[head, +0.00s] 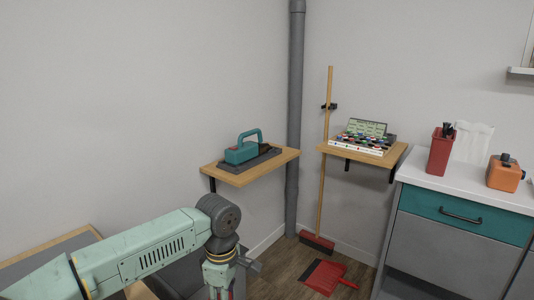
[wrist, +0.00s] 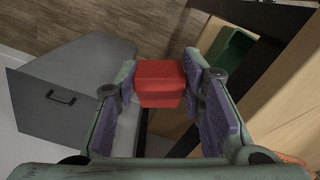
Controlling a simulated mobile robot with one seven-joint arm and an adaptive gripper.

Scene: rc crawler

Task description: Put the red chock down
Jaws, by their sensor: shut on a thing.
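The red chock (wrist: 160,84) is a red block in the middle of the wrist view. My gripper (wrist: 155,95) has its two purple-padded fingers on either side of the chock and is shut on it. In the wrist view the chock appears held above a white surface and a dark edge; I cannot tell whether it touches anything below. In the head view my arm reaches in from the lower left, and neither the chock nor the fingertips can be made out there.
The wrist view shows a grey drawer box (wrist: 70,88) at left, wooden panels, and a green bin (wrist: 231,50) at upper right. The head view shows two wall shelves, one with a teal tool (head: 243,150), a broom (head: 318,241), a red dustpan (head: 325,277) and a white-topped cabinet (head: 460,190).

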